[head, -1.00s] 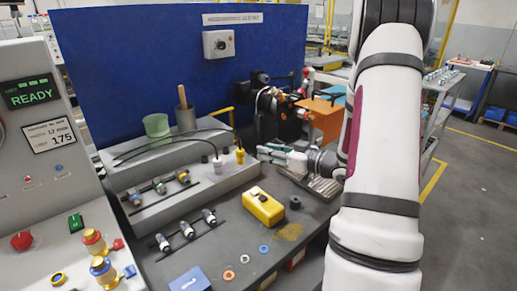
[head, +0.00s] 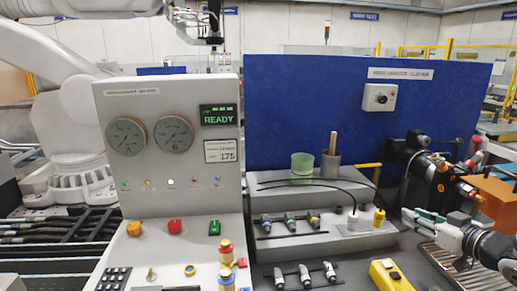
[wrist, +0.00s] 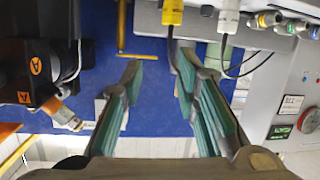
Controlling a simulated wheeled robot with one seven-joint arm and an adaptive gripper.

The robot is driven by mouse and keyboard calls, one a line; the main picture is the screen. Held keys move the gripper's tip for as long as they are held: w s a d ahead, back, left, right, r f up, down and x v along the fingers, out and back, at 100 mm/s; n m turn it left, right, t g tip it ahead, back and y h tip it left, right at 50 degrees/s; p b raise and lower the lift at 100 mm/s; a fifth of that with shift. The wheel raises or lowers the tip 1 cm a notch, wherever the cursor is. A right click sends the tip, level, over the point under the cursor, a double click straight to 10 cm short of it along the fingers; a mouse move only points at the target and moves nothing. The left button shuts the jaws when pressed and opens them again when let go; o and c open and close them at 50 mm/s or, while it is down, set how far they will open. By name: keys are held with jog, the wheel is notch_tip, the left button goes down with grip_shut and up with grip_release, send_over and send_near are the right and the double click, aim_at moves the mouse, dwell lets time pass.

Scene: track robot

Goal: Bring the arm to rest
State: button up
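My gripper (head: 408,223) shows at the right edge of the head view, just right of the yellow-capped connector (head: 379,216) on the grey stepped block (head: 290,247). Its fingers with green pads point left. In the wrist view my gripper (wrist: 158,58) has its two fingers well apart, with nothing between them. The blue panel (wrist: 155,75) shows through the gap. The yellow connector (wrist: 173,12) and a white connector (wrist: 228,18) with black cables are beyond the fingers. Most of my arm is outside the head view.
A black device with brass fittings (head: 437,178) stands close behind my gripper. A yellow box (head: 388,276) and a slotted metal tray (head: 450,266) lie near it on the bench. The control console (head: 165,98) reads READY. A green cup (head: 302,165) stands on the block.

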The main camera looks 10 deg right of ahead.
jog(key=s+a+r+m+g+h, duration=0.1)
jog(key=a+r+g+h, duration=0.1)
jog(key=a+r+h, duration=0.3)
jog(key=s+a+r+m+g+h, duration=0.1)
jog(key=s+a+r+g, duration=0.1)
jog(key=r, duration=0.4)
jog(key=s+a+g+y+p, duration=0.1)
jog(key=s+a+g+y, duration=0.3)
jog(key=s+a, duration=1.6)
jog(key=s+g, duration=0.2)
jog(key=s, duration=0.1)
jog(key=shift+s+r+m+g, duration=0.3)
jog(key=shift+s+m, duration=0.1)
